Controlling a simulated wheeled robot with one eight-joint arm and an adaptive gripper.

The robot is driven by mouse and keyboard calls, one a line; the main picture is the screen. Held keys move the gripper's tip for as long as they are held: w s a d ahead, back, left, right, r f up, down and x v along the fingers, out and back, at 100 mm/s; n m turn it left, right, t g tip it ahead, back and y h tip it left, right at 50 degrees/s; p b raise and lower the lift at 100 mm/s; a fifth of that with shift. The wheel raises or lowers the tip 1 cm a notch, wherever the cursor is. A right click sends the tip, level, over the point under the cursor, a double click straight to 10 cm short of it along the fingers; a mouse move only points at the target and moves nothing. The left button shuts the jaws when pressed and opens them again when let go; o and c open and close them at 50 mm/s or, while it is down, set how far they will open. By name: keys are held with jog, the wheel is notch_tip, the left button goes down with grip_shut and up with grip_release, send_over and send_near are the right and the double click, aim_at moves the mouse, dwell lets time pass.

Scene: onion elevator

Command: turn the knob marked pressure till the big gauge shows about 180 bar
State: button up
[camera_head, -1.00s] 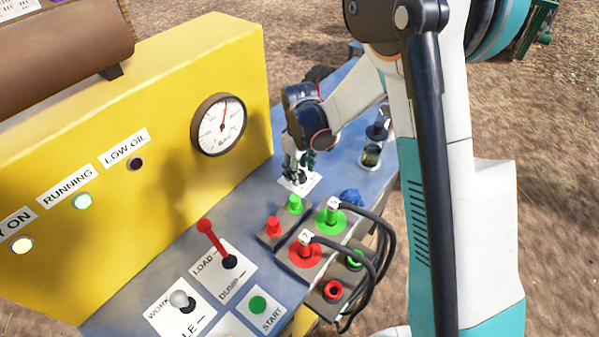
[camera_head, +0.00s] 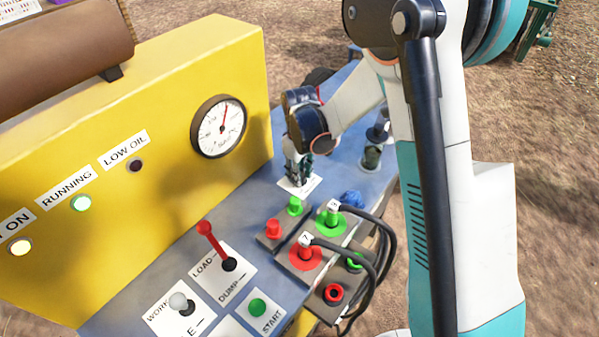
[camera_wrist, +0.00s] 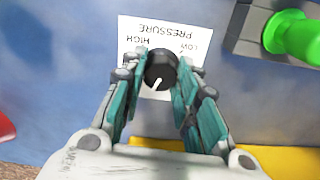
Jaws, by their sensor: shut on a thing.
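The black pressure knob (camera_wrist: 161,71) shows in the wrist view on a white label (camera_wrist: 192,28) reading PRESSURE, LOW and HIGH. A white pointer line is on the knob's face. My gripper (camera_wrist: 160,78) is shut on the knob, with a teal finger on each side of it. In the head view my gripper (camera_head: 298,174) is over the label, and the knob is hidden by it. The big round gauge (camera_head: 218,127) is on the yellow panel; its red needle points nearly straight up, a little right. The gauge numbers are too small to read.
A red lever (camera_head: 210,240) is nearer. The yellow panel (camera_head: 160,90) rises on the left. A glass-like cup (camera_head: 372,157) is to the right.

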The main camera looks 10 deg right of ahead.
jog(key=m+b, duration=0.1)
jog(key=m, duration=0.3)
jog(key=shift+m, duration=2.4)
jog(key=o, duration=1.1)
jog(key=shift+c, duration=0.2)
jog(key=shift+r, duration=0.1)
notch_tip(320, 180, up, 12)
